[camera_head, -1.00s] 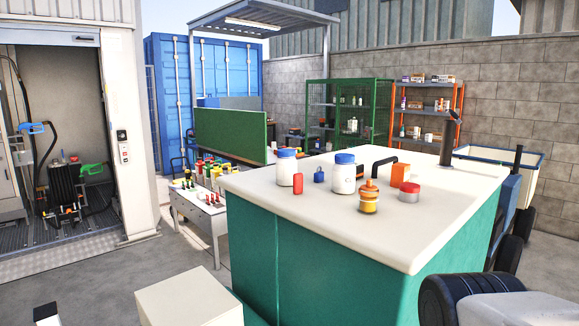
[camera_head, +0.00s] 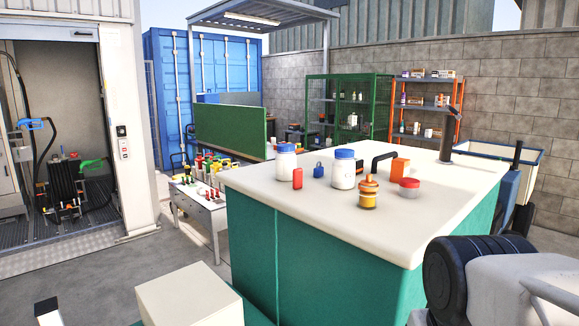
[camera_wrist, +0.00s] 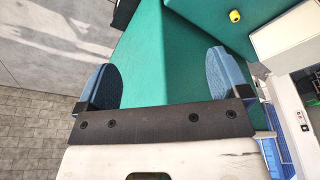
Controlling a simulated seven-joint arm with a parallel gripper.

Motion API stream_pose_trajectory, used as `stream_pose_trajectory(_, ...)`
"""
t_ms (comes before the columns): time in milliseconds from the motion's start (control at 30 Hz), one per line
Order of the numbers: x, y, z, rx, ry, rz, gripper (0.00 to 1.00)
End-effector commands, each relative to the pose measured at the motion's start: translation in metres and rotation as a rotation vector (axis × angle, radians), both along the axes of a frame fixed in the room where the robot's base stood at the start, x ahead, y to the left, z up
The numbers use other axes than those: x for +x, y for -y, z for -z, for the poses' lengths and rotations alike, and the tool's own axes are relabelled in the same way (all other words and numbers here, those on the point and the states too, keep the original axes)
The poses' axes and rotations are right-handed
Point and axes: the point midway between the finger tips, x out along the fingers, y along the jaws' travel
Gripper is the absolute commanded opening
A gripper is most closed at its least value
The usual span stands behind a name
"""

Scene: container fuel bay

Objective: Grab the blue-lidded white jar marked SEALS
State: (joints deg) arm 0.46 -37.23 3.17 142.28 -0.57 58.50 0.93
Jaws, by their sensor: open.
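Two white jars with blue lids stand upright on the cream top of the green cabinet (camera_head: 300,205) in the head view: a left jar (camera_head: 285,164) and a right jar (camera_head: 343,171). Their markings are too small to read, so I cannot tell which one says SEALS. My gripper (camera_wrist: 162,68) shows in the wrist view with its two blue-grey fingers wide apart and nothing between them. It faces green surfaces and the ground, and no jar shows there. The gripper itself is not visible in the head view.
Around the jars stand a red block (camera_head: 297,178), a small blue padlock-like item (camera_head: 319,170), an amber bottle (camera_head: 368,193), a red-lidded tub (camera_head: 409,189) and an orange block (camera_head: 400,167). A black handle lies behind. The cabinet top's front is clear.

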Motion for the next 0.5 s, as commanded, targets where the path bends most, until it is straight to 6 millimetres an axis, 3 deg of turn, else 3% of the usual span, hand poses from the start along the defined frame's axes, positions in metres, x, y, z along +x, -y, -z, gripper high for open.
stream_pose_trajectory(300, 0.000, 0.000, -0.135, 0.000, 0.004, 0.000, 0.94)
stream_pose_trajectory(500, 0.000, 0.000, -0.193, 0.000, 0.003, 0.000, 0.94)
